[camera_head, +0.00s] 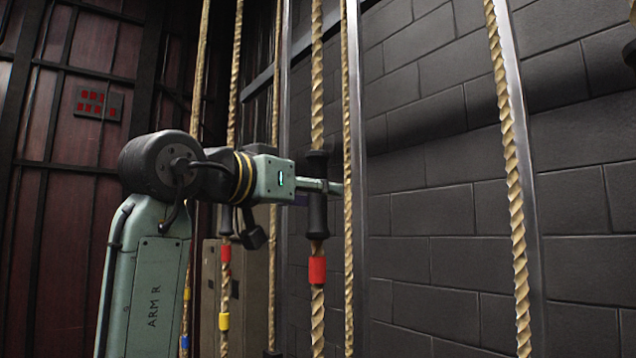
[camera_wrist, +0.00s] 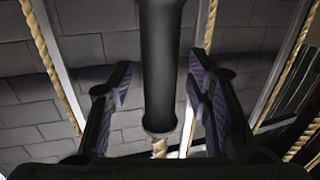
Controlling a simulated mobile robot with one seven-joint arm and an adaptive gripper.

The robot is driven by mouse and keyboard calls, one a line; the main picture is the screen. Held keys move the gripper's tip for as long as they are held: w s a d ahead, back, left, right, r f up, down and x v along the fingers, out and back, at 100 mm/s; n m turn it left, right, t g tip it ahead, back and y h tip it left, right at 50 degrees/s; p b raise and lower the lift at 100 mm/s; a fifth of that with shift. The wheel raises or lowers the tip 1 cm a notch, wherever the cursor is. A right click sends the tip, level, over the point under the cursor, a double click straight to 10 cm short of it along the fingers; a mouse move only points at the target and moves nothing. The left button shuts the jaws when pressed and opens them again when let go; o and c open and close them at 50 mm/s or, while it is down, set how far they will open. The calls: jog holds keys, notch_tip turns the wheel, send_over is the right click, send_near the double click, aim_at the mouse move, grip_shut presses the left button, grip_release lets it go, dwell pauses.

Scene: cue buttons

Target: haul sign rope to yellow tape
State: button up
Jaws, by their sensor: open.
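A thick rope (camera_head: 317,100) hangs near the middle of the head view, with a black handle (camera_head: 318,220) on it and a red tape (camera_head: 317,270) just below. I cannot tell from any label whether it is the sign rope. My gripper (camera_head: 328,187) is at the upper part of this handle. In the wrist view, the handle (camera_wrist: 160,60) stands between the open fingers of my gripper (camera_wrist: 160,88), with gaps on both sides. A yellow tape (camera_head: 223,321) is on a rope further left, below that rope's own red tape (camera_head: 226,253).
A thinner rope (camera_head: 348,260) hangs just right of the handle, and another rope (camera_head: 515,190) further right. A far-left rope carries yellow (camera_head: 187,294) and blue (camera_head: 184,342) tapes. A block wall (camera_head: 440,260) stands behind. A panel with red marks (camera_head: 97,102) is at left.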

jog(key=shift+w+d, duration=0.4)
jog(key=shift+w, duration=0.1)
jog(key=shift+c, duration=0.6)
grip_shut()
